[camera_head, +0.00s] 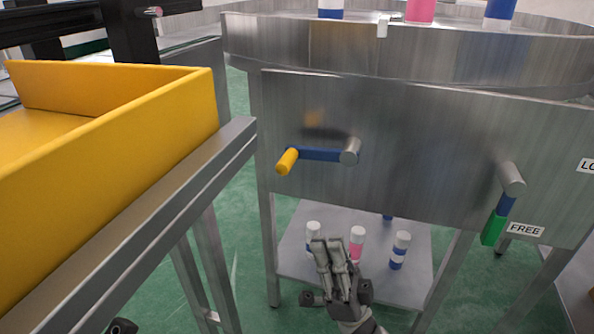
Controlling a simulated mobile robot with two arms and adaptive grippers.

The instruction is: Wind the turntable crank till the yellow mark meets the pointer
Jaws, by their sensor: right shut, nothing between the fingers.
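The turntable (290,36) is a wide round steel drum at the top, cut by the frame. A small white block (382,27), perhaps the pointer, sits on its rim. I cannot make out a yellow mark on the rim. The crank (322,154) has a blue arm on a grey hub on the steel front panel, with its yellow handle (287,161) pointing left. My right gripper (329,243) is below the crank, shut and empty, clear of the handle.
A lever with a green handle (493,229) hangs beside the FREE label (525,230). A yellow bin (160,105) stands on a steel bench at left. Space before the panel looks open.

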